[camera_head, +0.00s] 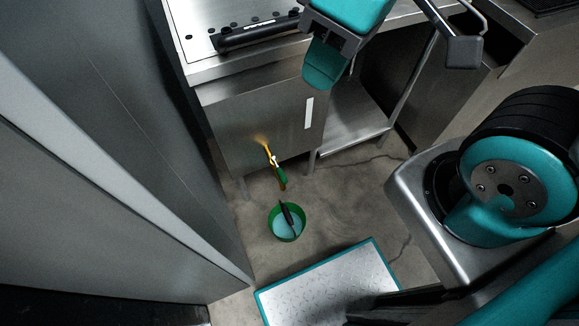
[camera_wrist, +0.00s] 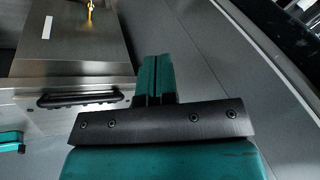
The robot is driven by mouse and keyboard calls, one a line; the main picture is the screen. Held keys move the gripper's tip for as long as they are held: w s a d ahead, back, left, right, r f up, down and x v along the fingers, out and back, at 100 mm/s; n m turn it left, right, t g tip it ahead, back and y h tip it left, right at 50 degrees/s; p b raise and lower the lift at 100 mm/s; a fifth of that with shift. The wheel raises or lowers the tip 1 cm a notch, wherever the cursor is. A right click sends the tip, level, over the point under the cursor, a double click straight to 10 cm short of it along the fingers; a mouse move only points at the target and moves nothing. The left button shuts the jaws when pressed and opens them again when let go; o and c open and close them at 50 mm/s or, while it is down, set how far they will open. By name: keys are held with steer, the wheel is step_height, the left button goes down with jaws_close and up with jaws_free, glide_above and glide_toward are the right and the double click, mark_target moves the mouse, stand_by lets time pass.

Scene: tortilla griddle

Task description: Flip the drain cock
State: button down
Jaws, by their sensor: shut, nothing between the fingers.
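The drain cock (camera_head: 274,161) is a small brass fitting low on the front of the steel cabinet under the griddle. A green lever (camera_head: 282,176) hangs down from it. Only the brass pipe (camera_wrist: 90,9) shows at the top edge of the wrist view; the lever is out of that view. My gripper (camera_head: 320,80) is above and to the right of the cock in the head view, in front of the counter edge and well apart from the cock. Its teal fingers (camera_wrist: 155,62) are shut together with nothing between them.
A green bucket (camera_head: 273,232) with bluish contents and a dark stick-like thing stands on the floor below the cock. A black-handled bar (camera_head: 258,35) lies at the griddle's (camera_head: 195,28) front edge; a grey wall (camera_head: 130,130) stands close at left.

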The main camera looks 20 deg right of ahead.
mark_target(279, 170)
steer(key=w+d+f+m+y+b, duration=0.1)
steer(key=w+d+f+b, duration=0.3)
steer(key=f+b, duration=0.5)
steer(key=w+d+f+m+y+b, duration=0.1)
steer(key=w+d+f+m+b, duration=0.2)
steer(key=f, duration=2)
steer(key=w+d+f+m+b, duration=0.3)
steer(key=w+d+f+b, duration=0.4)
steer(key=w+f+b, duration=0.4)
step_height(279, 170, down, 5)
steer(key=b, duration=0.5)
steer(key=shift+w+y+b, duration=0.2)
steer(key=shift+y+b, duration=0.2)
steer(key=shift+f, duration=0.1)
steer(key=a+r+b+x, duration=0.1)
steer(key=b+x, duration=0.4)
steer(key=x, duration=0.8)
steer(key=shift+a, duration=0.55)
steer(key=shift+s+a+r, duration=0.1)
